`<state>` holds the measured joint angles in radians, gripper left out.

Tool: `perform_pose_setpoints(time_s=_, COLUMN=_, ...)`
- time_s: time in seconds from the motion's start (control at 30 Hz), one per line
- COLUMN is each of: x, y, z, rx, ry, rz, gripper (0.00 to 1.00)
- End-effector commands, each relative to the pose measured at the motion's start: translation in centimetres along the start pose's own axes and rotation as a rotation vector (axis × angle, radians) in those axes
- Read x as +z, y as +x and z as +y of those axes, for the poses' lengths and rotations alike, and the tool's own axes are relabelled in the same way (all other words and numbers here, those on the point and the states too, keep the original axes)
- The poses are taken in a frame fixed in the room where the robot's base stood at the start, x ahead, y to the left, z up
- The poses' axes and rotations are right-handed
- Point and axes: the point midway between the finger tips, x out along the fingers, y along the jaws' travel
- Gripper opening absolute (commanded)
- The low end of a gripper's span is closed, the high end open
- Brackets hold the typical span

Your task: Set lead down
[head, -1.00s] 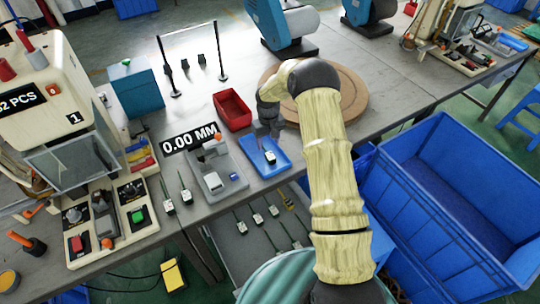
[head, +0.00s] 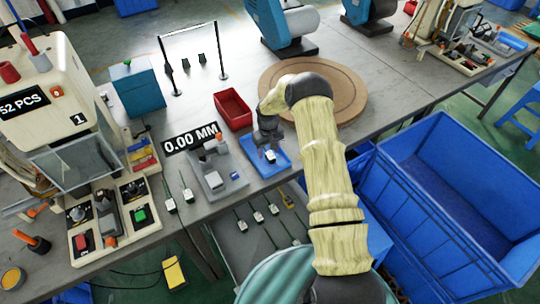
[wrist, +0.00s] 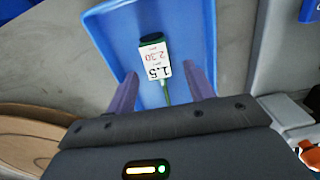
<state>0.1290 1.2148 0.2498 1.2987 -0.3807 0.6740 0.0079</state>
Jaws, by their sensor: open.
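A lead with a white labelled block, a dark green end and a thin green cable (wrist: 155,62) lies in the blue tray (wrist: 105,22). The label reads 1.5 and 2.30. In the wrist view my gripper (wrist: 165,88) has its two fingers apart, one on each side of the lead's cable end, with a gap to either side. In the head view my gripper (head: 268,143) is over the blue tray (head: 286,162), and the lead's pale block (head: 270,156) shows just below it. Whether the fingers touch the tray floor cannot be told.
A grey gauge fixture (head: 215,172) with a 0.00 MM display (head: 190,138) stands left of the tray. A red bin (head: 232,110) is behind it, and a round wooden board (head: 345,90) lies to the right. More leads (head: 170,205) lie near the table's front edge.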

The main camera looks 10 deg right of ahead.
Motion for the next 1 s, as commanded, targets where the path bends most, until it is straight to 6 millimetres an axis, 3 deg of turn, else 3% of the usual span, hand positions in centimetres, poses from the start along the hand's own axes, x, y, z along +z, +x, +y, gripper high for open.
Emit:
perform_pose_setpoints(time_s=0.37, x=0.01, y=-0.02, z=-0.01, rx=0.0, ry=0.0, rz=0.0, gripper=0.53)
perform_pose_setpoints(time_s=0.6, x=0.01, y=-0.02, z=-0.01, rx=0.0, ry=0.0, rz=0.0, gripper=0.06)
perform_pose_setpoints(time_s=0.67, x=0.0, y=-0.04, z=-0.01, rx=0.0, ry=0.0, rz=0.0, gripper=0.01)
perform_pose_setpoints(time_s=1.0, x=-0.05, y=-0.71, z=0.01, rx=0.0, ry=0.0, rz=0.002, gripper=0.0)
